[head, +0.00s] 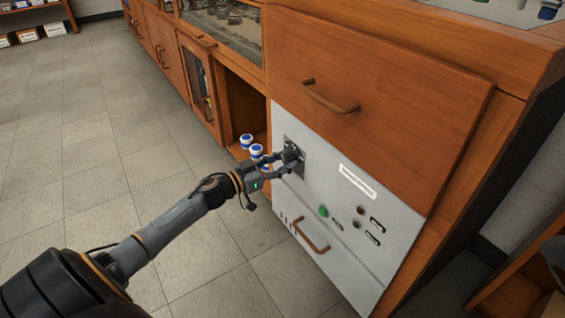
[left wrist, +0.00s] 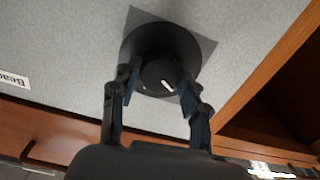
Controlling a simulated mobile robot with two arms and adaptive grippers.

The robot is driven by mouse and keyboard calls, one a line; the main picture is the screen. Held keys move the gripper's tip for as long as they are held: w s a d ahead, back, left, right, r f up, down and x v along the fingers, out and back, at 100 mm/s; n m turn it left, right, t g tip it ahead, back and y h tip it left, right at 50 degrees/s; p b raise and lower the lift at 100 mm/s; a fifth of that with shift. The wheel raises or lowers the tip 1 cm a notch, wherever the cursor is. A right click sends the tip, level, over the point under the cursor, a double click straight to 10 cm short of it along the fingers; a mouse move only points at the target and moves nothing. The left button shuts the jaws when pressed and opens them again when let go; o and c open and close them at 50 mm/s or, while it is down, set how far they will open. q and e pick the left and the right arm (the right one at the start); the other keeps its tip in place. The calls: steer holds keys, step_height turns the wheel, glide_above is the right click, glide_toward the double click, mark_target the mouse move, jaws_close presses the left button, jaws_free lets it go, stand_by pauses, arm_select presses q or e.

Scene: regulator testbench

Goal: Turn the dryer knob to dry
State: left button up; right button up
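The dryer knob (left wrist: 158,72) is a round black dial with a white pointer mark, on a dark square plate in the light grey panel. In the left wrist view the mark points to the lower right of the picture. In the head view the gripper partly hides the knob.
The grey panel (head: 352,240) also carries a label (head: 357,181), a green button (head: 323,211), small indicators and a lower handle (head: 311,237). A wooden drawer (head: 380,95) is above. Blue-and-white containers (head: 246,141) stand in the open compartment to the left. The tiled floor is clear.

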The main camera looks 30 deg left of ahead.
arm_select(q)
steer(key=c, duration=0.4)
steer(key=shift+c, duration=0.2)
